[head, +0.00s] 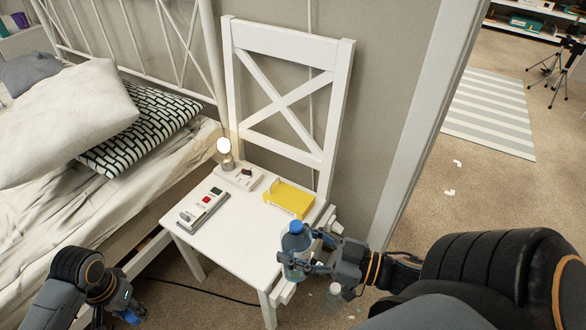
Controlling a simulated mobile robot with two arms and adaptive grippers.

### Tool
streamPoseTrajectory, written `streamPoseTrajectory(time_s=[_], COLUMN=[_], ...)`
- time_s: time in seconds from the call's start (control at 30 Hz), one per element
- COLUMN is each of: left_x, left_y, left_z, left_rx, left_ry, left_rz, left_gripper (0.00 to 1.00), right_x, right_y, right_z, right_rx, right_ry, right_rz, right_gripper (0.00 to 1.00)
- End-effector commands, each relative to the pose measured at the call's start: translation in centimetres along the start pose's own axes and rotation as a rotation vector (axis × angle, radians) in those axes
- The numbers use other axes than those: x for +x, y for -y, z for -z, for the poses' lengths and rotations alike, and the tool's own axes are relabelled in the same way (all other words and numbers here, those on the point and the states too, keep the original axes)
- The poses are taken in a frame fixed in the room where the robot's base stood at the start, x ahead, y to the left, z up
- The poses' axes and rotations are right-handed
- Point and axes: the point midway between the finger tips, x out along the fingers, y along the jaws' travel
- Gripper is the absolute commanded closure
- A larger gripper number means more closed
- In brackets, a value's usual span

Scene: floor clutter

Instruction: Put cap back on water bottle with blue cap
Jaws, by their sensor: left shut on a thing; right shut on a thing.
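A blue-tinted water bottle (295,242) is upright at the chair's front right corner. My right gripper (303,262) is shut around its body from the right. The bottle's upper part is blue with a lighter round top; I cannot tell whether that top is a cap or the bare neck. My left gripper (128,312) is low at the lower left, left of the chair and well apart from the bottle. It is shut on a small blue thing (132,318), which may be the blue cap; it is mostly hidden and too small to be sure.
The white chair (232,240) bears a grey device with a red button (203,207), a small lamp (226,150) on a white base and a yellow box (288,198). The bed (60,215) is left; a cable (205,292) crosses the floor.

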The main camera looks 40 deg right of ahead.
Motion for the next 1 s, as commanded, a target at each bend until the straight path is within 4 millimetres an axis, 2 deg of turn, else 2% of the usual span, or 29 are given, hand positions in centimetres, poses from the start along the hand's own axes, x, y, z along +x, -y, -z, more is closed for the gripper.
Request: streamPoseTrajectory(time_s=[0.17,0.2,0.47,0.83,0.93,1.0], left_x=[0.0,0.0,0.0,-0.4,-2.0,-4.0], left_y=[0.0,0.0,0.0,0.2,1.0,1.7], left_z=[0.0,0.0,0.0,0.0,0.0,-0.1], left_rx=[0.0,0.0,0.0,-0.009,-0.052,-0.106], left_ry=[0.0,0.0,0.0,-0.003,-0.014,-0.023], left_rz=[0.0,0.0,0.0,0.001,0.003,0.003], left_gripper=[0.75,0.75,0.75,0.75,0.75,0.75], right_x=[0.1,0.1,0.1,0.3,1.1,2.2], right_y=[0.0,0.0,0.0,-0.1,-0.3,-0.6], right_z=[0.1,0.1,0.1,0.2,0.3,0.6], right_rx=[-0.001,-0.001,-0.001,-0.001,0.0,0.002], right_ry=[-0.003,-0.003,-0.002,-0.005,-0.007,-0.011], right_rz=[0.001,0.001,0.001,-0.008,-0.049,-0.099], right_gripper=[0.9,0.48,1.0,1.0,1.0,1.0])
